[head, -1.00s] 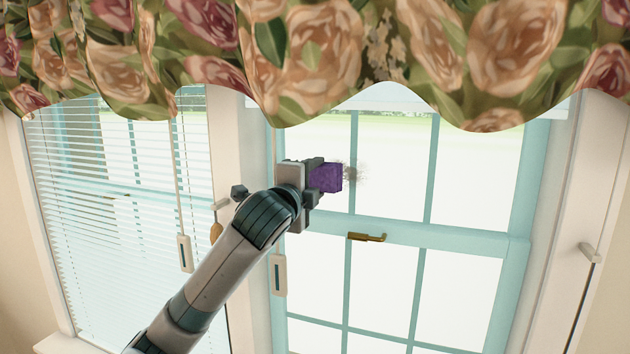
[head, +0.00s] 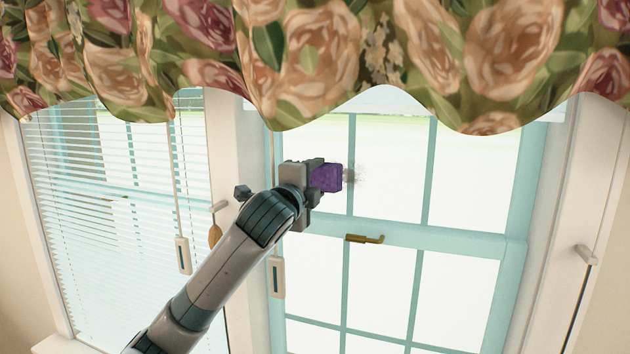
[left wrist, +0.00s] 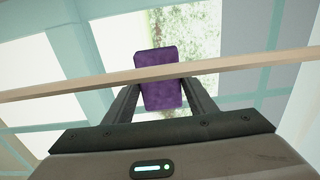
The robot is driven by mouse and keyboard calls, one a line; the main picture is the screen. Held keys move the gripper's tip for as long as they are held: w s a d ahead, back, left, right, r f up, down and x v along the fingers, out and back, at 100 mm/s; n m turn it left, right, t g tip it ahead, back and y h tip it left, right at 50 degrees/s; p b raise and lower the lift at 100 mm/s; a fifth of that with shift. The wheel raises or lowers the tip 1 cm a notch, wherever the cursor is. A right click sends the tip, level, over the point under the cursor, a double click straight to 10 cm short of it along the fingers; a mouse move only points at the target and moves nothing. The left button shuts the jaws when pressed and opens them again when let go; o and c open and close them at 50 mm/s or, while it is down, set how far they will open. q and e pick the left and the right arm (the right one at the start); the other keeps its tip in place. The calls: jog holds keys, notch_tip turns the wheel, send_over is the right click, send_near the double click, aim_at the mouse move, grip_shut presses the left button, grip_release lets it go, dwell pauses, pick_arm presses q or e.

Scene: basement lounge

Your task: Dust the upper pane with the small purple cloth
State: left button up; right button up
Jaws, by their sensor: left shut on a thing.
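The small purple cloth (head: 327,178) is held in my left gripper (head: 312,178), in front of the left part of the upper pane (head: 392,165). A greyish dust patch (head: 355,174) shows just right of the cloth, by a teal glazing bar. In the left wrist view the purple cloth (left wrist: 157,85) sits between the two fingers of my left gripper (left wrist: 157,97), which are shut on it. I cannot tell whether the cloth touches the glass. My right gripper is not in view.
A floral valance (head: 330,60) hangs over the window top. A brass latch (head: 365,239) sits on the middle rail. A blind (head: 100,230) covers the left window. A thin pale rod (left wrist: 230,62) crosses the left wrist view before the cloth. Cord weights (head: 277,277) hang nearby.

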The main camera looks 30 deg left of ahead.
aim_at(332, 181)
pick_arm(q)
jog(key=shift+w+d+r+p, duration=0.1)
jog(key=shift+w+d+p, duration=0.1)
jog(key=shift+d+p, duration=0.4)
jog(key=shift+w+d+p, duration=0.25)
jog(key=shift+d+p, duration=0.15)
jog(key=shift+d, duration=0.8)
jog(key=shift+w+d+p, duration=0.25)
jog(key=shift+d+p, duration=0.35)
jog(key=shift+d, duration=0.3)
jog(key=shift+w+d+p, duration=0.25)
jog(key=shift+d+p, duration=0.1)
jog(key=shift+d, duration=0.5)
jog(key=shift+d, duration=0.1)
